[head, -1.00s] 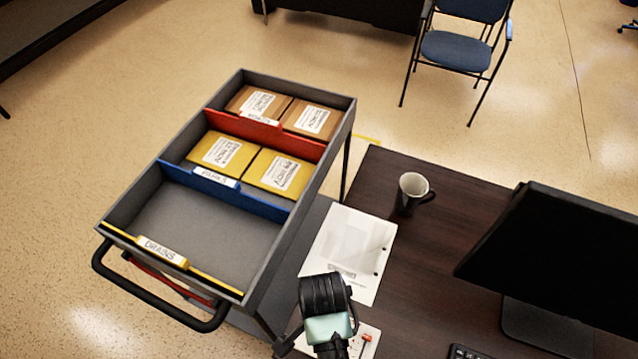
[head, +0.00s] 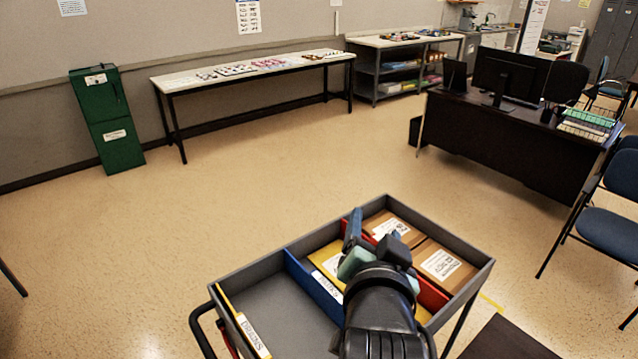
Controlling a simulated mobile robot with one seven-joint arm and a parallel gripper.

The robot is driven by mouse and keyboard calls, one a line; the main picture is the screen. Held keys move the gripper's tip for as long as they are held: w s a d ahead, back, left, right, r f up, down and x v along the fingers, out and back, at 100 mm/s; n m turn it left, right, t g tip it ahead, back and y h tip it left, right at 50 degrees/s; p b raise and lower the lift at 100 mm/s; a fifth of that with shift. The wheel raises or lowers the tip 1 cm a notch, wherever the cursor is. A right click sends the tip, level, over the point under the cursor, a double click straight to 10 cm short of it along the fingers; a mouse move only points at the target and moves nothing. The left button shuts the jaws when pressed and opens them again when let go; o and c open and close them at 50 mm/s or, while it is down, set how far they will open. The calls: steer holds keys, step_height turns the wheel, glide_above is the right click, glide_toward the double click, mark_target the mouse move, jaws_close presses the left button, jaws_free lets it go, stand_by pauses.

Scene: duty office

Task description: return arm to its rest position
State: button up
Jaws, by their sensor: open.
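My arm reaches up from the bottom of the head view, and my gripper (head: 374,238) shows over the grey cart (head: 232,275). Its jaws are apart, and I see nothing held between them. The gripper and wrist hide part of the cart's middle and back sections. I cannot tell the gripper's exact height above the cart.
The cart holds brown boxes (head: 447,268) and a partly hidden yellow box (head: 325,258), split by blue (head: 312,287) and red dividers. Its front section is empty.

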steer(key=s+a+r+n+t, duration=0.2)
steer(key=r+t, duration=0.1)
steer(key=r, duration=0.7)
steer(key=s+a+r+n+t, duration=0.2)
steer(key=a+r+t, duration=0.15)
steer(key=r, duration=0.65)
steer(key=s+a+r+n+t+y, duration=0.2)
steer(key=s+r+t, duration=0.4)
steer(key=s+r, duration=0.4)
step_height(320, 180, up, 4)
steer(key=shift+a+f+n+b, duration=0.2)
steer(key=shift+n+b, duration=0.1)
steer(key=shift+n, duration=0.4)
steer(key=shift+s, duration=0.1)
